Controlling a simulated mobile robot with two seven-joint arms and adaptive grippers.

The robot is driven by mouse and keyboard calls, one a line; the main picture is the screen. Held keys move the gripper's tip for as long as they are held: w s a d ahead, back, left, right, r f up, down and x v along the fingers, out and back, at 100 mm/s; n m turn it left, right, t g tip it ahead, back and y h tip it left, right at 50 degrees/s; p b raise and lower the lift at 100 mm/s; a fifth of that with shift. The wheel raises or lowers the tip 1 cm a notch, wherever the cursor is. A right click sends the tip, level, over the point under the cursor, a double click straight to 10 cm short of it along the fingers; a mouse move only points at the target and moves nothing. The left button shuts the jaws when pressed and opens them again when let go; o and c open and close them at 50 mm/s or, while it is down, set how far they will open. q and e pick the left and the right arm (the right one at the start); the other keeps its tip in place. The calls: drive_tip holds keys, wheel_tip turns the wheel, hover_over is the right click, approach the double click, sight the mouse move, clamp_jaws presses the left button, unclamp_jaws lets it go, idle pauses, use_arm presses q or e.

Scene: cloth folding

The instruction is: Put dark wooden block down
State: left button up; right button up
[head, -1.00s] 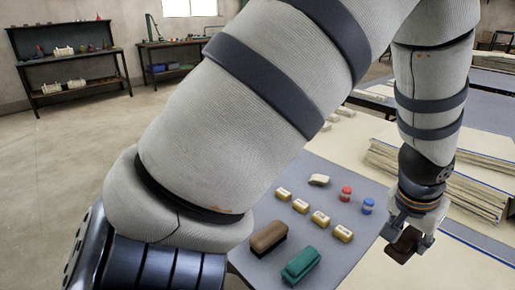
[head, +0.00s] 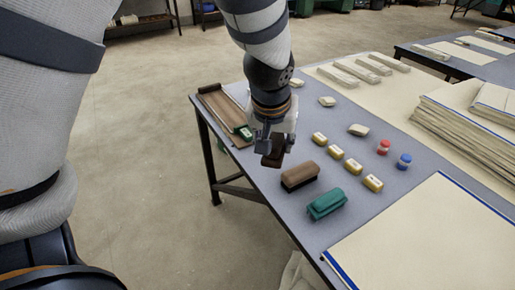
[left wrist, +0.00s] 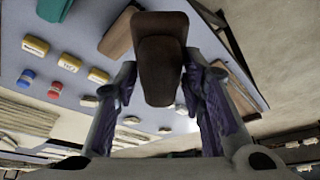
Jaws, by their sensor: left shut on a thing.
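The dark wooden block (head: 272,159) is held in my left gripper (head: 276,148) above the left part of the grey-blue table (head: 285,235). In the left wrist view the block (left wrist: 161,62) sits between the two fingers of the gripper (left wrist: 162,88), with its far end jutting out beyond them. The block appears apart from the tabletop; its exact height is hard to tell. My right gripper is not in view.
A brown block with a black underside (head: 299,177) and a green one (head: 327,204) lie close by on the right. Several yellow blocks (head: 336,152), a red jar (head: 384,147) and a blue jar (head: 404,161) stand farther right. A brown wooden tray (head: 213,101) lies behind left.

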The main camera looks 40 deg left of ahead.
use_arm(q)
drive_tip(key=w+a+f, duration=0.2)
drive_tip(key=w+f, duration=0.1)
drive_tip(key=w+a+f+b, duration=0.1)
drive_tip(key=w+f, duration=0.2)
drive_tip(key=w, duration=0.1)
drive_tip(key=w+a+f+b, duration=0.1)
drive_tip(key=w+a+f, duration=0.1)
drive_tip(key=w+f, duration=0.1)
drive_tip(key=shift+w+a+f, duration=0.2)
drive_tip(key=shift+w+a, duration=0.1)
drive_tip(key=shift+w, duration=0.15)
drive_tip(key=f, duration=0.3)
drive_tip(key=shift+w+a+f, duration=0.15)
drive_tip(key=shift+w+f, duration=0.05)
drive_tip(key=shift+r, duration=0.15)
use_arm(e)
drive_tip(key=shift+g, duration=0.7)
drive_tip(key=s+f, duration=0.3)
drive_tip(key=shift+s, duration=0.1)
use_arm(q)
drive_tip(key=o, duration=1.2)
drive_tip(key=shift+f, duration=0.2)
